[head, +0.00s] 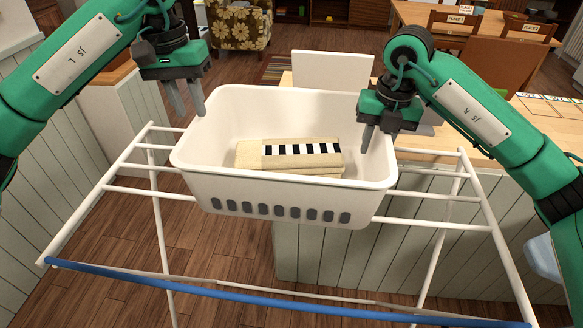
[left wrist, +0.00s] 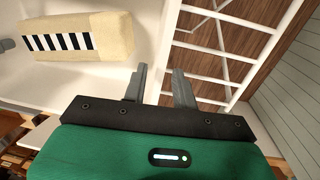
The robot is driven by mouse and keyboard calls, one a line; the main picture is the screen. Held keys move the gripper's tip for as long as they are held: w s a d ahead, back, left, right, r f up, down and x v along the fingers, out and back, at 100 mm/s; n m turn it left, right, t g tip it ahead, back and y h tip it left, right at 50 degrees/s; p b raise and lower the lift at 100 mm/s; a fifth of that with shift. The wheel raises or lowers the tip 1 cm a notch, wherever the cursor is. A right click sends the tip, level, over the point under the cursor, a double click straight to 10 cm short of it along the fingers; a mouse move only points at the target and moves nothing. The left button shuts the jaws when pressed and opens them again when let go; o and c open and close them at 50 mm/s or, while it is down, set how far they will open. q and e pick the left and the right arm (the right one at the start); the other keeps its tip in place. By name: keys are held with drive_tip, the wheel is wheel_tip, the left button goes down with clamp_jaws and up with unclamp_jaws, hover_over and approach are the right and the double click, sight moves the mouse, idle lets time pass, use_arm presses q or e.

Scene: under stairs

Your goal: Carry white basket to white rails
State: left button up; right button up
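The white basket (head: 285,193) is upright over the white rails (head: 150,194) and appears to sit on them; its underside is hidden. A cream block with a black-and-white striped strip (head: 250,155) lies inside. My left gripper (head: 187,102) is at the basket's left rim. In the left wrist view its fingers (left wrist: 159,88) are spread apart, with the basket's rim close by the gap. My right gripper (head: 371,138) is at the right rim, with a finger showing on the inner side. The spacing of its fingers is not clear.
A blue bar (head: 250,295) runs across the front of the rails. A wooden-topped counter (head: 440,140) stands behind and right of the basket. A white panel (head: 332,70) stands behind it. A flowered armchair (head: 240,25) and a table (head: 470,22) with chairs are farther back.

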drive_tip(key=shift+r, duration=0.4)
use_arm(q)
wheel_tip(320, 180, up, 2)
drive_tip(key=shift+a+r, duration=0.1)
use_arm(e)
wheel_tip(320, 180, up, 11)
drive_tip(key=d, duration=0.1)
use_arm(q)
drive_tip(key=shift+s, duration=0.1)
use_arm(e)
drive_tip(key=shift+s, duration=0.15)
idle(0.4)
